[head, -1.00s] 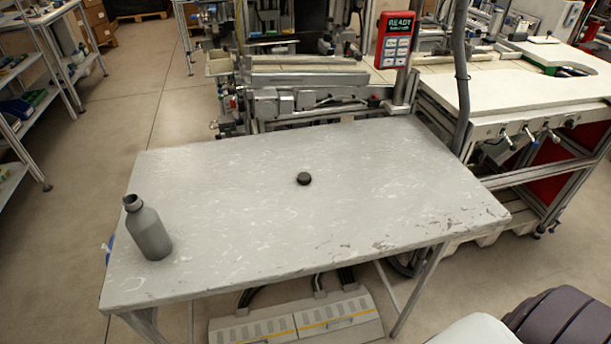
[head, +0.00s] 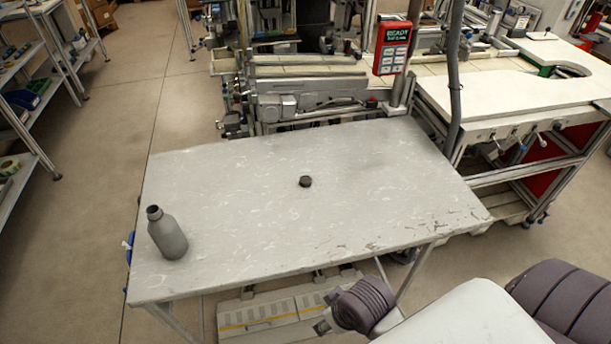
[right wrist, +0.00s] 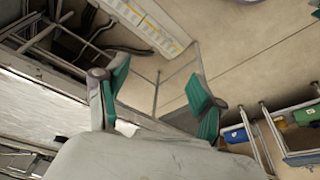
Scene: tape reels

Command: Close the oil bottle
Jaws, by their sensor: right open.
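A grey oil bottle (head: 168,238) stands upright near the left front corner of the table in the head view. Its neck is uncapped and shows a dark opening. A small dark round cap (head: 305,181) lies alone near the middle of the table, well to the right of the bottle. My right gripper (right wrist: 160,75) shows in the right wrist view, with its two teal-padded fingers spread wide and nothing between them. Neither bottle nor cap shows clearly in that view. My left gripper is out of view.
The pale, scuffed table (head: 240,200) is otherwise clear. Machinery with a red control panel (head: 391,45) stands behind it. A white workbench (head: 500,90) is at the right, and shelving (head: 40,110) at the left. A grey floor unit (head: 270,315) lies under the table's front.

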